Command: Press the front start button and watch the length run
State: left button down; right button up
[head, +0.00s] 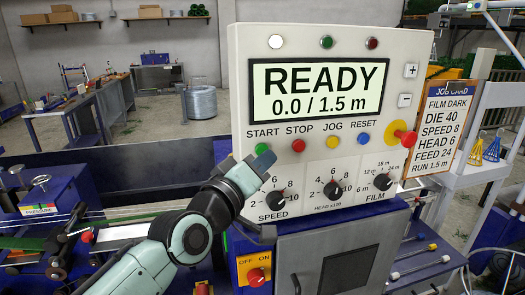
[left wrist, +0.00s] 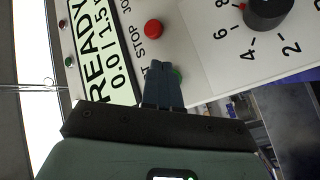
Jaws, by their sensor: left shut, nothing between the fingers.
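The control panel (head: 420,60) stands upright in front of me. Its display (head: 318,90) reads READY, 0.0 / 1.5 m. The green start button (head: 261,148) is at the left of the button row, with the red stop button (head: 298,146) beside it. My left gripper (head: 265,160) is shut and empty, its tips just below the start button. My right gripper is not in view.
Yellow jog (head: 333,141) and blue reset (head: 363,139) buttons continue the row. Below are speed (head: 278,201), head (head: 333,190) and film (head: 382,182) knobs. A red-tipped yellow knob (head: 403,135) sticks out at right. A job card (head: 450,125) hangs beside the panel.

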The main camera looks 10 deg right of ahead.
pick_arm(q)
jog(key=shift+w+f, duration=0.1)
jog(key=shift+w, duration=0.1)
jog(key=shift+w, duration=0.2)
